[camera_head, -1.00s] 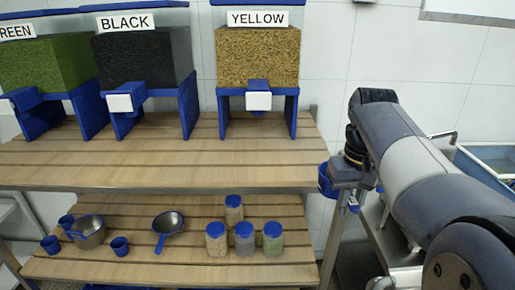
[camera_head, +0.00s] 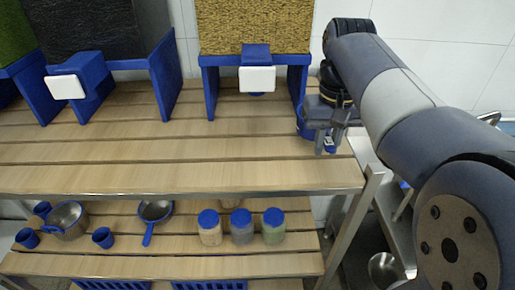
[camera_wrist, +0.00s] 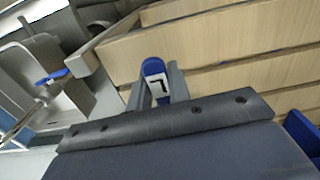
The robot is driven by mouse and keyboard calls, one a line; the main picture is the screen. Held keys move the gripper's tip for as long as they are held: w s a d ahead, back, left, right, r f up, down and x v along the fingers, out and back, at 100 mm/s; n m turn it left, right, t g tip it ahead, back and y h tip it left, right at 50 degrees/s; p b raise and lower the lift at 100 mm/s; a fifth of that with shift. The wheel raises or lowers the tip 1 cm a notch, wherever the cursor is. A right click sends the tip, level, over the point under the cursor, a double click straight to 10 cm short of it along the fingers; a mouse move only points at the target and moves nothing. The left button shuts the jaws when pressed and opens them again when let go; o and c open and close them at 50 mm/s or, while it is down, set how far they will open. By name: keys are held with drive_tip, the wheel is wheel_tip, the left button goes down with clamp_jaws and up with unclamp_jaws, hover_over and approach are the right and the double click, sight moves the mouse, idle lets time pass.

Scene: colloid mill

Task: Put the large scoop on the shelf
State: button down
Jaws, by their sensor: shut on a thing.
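My gripper (camera_head: 327,140) is shut on the large scoop (camera_head: 308,127), a blue scoop that shows partly behind the fingers at the right end of the upper board. In the wrist view the scoop's blue handle (camera_wrist: 152,67) with a white tag marked "L" sits between the two fingers (camera_wrist: 157,88). The scoop's bowl is mostly hidden. The shelf (camera_head: 180,178) is a slatted wooden rack with an upper board and a lower board (camera_head: 200,265). The scoop looks held over or beside the upper board's right end; its height above the wood is hard to tell.
Blue-framed dispensers with yellow (camera_head: 254,30) and black (camera_head: 95,30) contents stand at the upper board's back. Its front is clear. The lower board holds a pot (camera_head: 68,218), a pan (camera_head: 155,210), blue cups (camera_head: 103,237) and lidded jars (camera_head: 241,228). A metal sink area lies right.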

drive_tip(key=a, duration=0.4)
drive_tip(key=a+p, duration=0.1)
drive_tip(key=a, duration=0.4)
drive_tip(key=a+p, duration=0.1)
drive_tip(key=a, duration=0.3)
drive_tip(key=shift+w+a, duration=0.25)
drive_tip(key=shift+w, duration=0.05)
drive_tip(key=shift+a+f, duration=0.2)
drive_tip(key=shift+a, duration=0.1)
drive_tip(key=shift+f, duration=1.6)
drive_tip(key=shift+d+f, duration=0.1)
drive_tip(key=c, duration=1.3)
unclamp_jaws()
wheel_tip(320, 180, up, 12)
drive_tip(key=shift+r+p, duration=0.15)
drive_tip(key=shift+p, duration=0.3)
